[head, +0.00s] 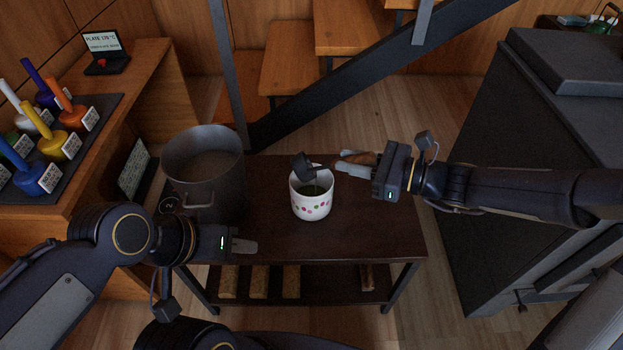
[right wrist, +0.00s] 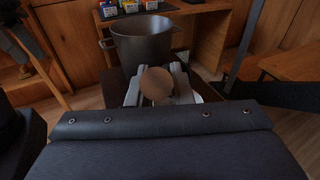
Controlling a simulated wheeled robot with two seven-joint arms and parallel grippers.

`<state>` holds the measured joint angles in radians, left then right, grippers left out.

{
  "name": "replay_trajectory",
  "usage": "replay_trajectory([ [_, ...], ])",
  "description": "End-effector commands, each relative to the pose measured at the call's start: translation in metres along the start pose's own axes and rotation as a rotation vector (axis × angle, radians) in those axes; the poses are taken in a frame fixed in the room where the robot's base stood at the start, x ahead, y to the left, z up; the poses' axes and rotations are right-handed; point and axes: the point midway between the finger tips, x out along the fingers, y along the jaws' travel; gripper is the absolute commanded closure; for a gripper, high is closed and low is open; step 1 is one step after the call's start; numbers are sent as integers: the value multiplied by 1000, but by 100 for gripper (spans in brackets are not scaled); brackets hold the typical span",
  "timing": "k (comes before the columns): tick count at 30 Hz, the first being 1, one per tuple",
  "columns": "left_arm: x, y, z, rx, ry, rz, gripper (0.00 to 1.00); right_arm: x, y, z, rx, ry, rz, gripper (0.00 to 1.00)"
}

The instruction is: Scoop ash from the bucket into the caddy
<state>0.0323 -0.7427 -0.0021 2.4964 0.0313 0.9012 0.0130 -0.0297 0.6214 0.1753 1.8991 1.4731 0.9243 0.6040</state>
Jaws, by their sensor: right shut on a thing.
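The bucket (head: 180,190) is a wide dark metal pot with a side handle, holding brownish-grey ash, on the left of the dark table. It also shows in the right wrist view (right wrist: 142,45). The caddy (head: 312,208), a white pot with coloured dots, stands right of it; its inside looks dark greenish. My right gripper (head: 357,162) is shut on the wooden handle of the dark scoop (head: 305,167). The scoop's head is tilted over the caddy's back rim; its contents are hidden. The handle's round end shows between the fingers (right wrist: 156,86). My left gripper (head: 244,246) is low in front of the bucket, holding nothing visible.
The dark table (head: 375,230) has free room right of the caddy. Logs (head: 290,281) lie on its lower shelf. A wooden bench with coloured, labelled pots (head: 55,145) stands left, a large dark stove-like block (head: 490,150) right, and stairs (head: 290,85) behind.

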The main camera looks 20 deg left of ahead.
Motion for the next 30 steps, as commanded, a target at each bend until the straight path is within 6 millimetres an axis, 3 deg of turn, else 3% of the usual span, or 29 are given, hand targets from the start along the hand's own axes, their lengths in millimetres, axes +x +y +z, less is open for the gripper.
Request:
replay_trajectory([
  [30,4,-2,2,0,0,0,64,-6,-5,-4,42,-54,2,100],
])
